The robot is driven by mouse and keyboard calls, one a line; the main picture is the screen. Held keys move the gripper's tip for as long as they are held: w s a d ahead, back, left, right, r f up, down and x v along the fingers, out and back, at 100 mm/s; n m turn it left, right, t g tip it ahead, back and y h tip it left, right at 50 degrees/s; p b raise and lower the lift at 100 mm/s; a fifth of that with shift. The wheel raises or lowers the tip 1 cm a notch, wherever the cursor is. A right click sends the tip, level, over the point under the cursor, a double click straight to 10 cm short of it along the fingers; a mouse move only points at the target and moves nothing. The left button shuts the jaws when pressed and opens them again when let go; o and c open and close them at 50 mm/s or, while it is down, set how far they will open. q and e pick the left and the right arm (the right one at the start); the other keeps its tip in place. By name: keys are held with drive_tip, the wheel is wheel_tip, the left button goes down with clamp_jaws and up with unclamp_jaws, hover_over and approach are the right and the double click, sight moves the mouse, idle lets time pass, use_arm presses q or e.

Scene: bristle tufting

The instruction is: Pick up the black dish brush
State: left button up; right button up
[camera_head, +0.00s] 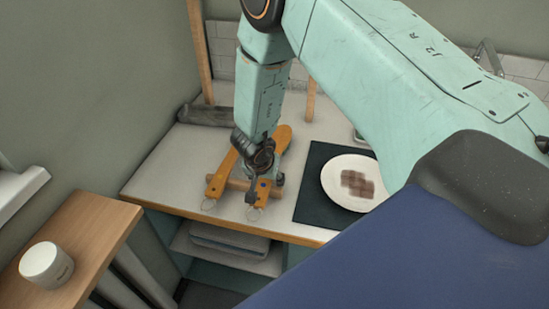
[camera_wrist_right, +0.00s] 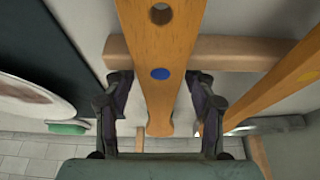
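I cannot make out a black dish brush for certain. Two orange wooden handles lie across a wooden bar (camera_head: 236,184) on the counter. The right-hand handle (camera_wrist_right: 160,30) has a hole and a blue dot; the other handle (camera_head: 216,185) lies to its left in the head view. Pale, see-through tufts show at their near ends. My right gripper (camera_wrist_right: 160,88) is over the blue-dotted handle, open, with one finger on each side and gaps showing. It also shows in the head view (camera_head: 264,187), pointing down. My left gripper is not in view.
A dark grey elongated object (camera_head: 207,115) lies at the counter's back left. A green item (camera_wrist_right: 66,128) is behind the plate. A white jar (camera_head: 45,264) stands on a wooden ledge.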

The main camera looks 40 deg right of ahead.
clamp_jaws()
idle(0.3)
drive_tip(key=shift+r, duration=0.1)
